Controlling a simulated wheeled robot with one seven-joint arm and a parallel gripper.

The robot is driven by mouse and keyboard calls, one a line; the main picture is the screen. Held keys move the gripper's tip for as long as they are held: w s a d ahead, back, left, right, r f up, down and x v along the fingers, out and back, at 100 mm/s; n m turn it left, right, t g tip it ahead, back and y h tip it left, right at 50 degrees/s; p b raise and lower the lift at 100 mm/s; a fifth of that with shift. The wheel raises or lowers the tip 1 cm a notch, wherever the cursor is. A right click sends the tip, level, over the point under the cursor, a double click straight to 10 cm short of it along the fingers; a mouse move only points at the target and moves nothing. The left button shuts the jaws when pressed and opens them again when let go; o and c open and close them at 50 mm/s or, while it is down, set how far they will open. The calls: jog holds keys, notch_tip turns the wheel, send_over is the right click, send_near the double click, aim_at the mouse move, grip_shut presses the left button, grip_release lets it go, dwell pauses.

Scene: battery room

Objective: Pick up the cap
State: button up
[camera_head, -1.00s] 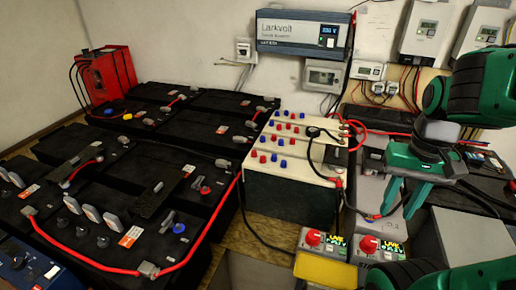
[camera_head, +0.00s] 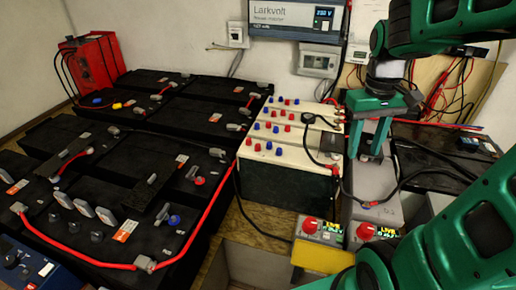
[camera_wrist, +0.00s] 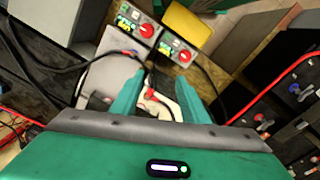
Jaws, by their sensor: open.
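Several small red and blue caps (camera_head: 268,146) sit in rows on the cream top of the battery block (camera_head: 290,185) in the middle of the head view. A blue cap (camera_head: 174,220) and a red one (camera_head: 199,181) sit on the black batteries at left. I cannot tell which is the task's cap. My gripper (camera_head: 367,155) points down, open and empty, right of the cream block over a grey battery. In the wrist view its fingers (camera_wrist: 160,92) are apart, with a red cable end (camera_wrist: 152,93) and a cream edge seen between and beyond them.
A black cable (camera_head: 398,187) loops beside my gripper. A red cable (camera_head: 215,217) runs along the black batteries. Two grey boxes with red knobs (camera_head: 310,225) and a yellow block (camera_head: 322,258) stand in front. A wall inverter (camera_head: 294,20) hangs behind.

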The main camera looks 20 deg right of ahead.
jog(key=w+a+f+n, duration=0.1)
jog(key=w+a+n, duration=0.2)
jog(key=w, duration=0.6)
jog(key=w+a+f+n, duration=0.1)
jog(key=w+a+n, duration=0.25)
jog(key=w, duration=0.45)
jog(key=n, duration=0.7)
send_near(258, 145)
jog(key=shift+y, duration=0.4)
jog(key=f, duration=0.5)
jog(key=d+f, duration=0.1)
jog(key=f, duration=0.2)
jog(key=shift+s+f, duration=0.15)
jog(key=shift+f, duration=0.25)
jog(key=shift+a, duration=0.1)
grip_shut()
